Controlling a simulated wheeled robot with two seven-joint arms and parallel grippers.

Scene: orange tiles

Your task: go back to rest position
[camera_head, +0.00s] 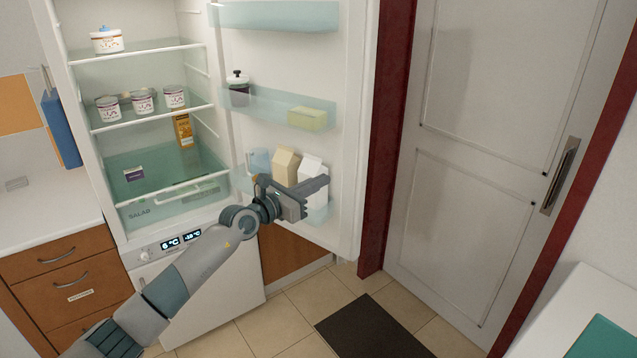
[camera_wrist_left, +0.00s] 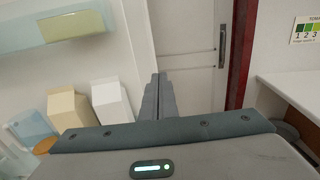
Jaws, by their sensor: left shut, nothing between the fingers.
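My left gripper (camera_head: 318,184) is shut and empty. In the head view it is in front of the lower shelf of the open fridge door, near a white carton (camera_head: 311,170) and a beige carton (camera_head: 286,166). In the left wrist view the closed fingers (camera_wrist_left: 159,97) point toward the white room door, with the beige carton (camera_wrist_left: 70,108) and white carton (camera_wrist_left: 110,101) to their left. My right gripper is not in view.
The fridge (camera_head: 140,112) stands open, its door (camera_head: 352,120) swung to the right. Its shelves hold several jars and boxes. A drawer cabinet (camera_head: 60,262) is at left. A white room door (camera_head: 490,130) is at right. A dark mat (camera_head: 374,330) lies on the tiled floor.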

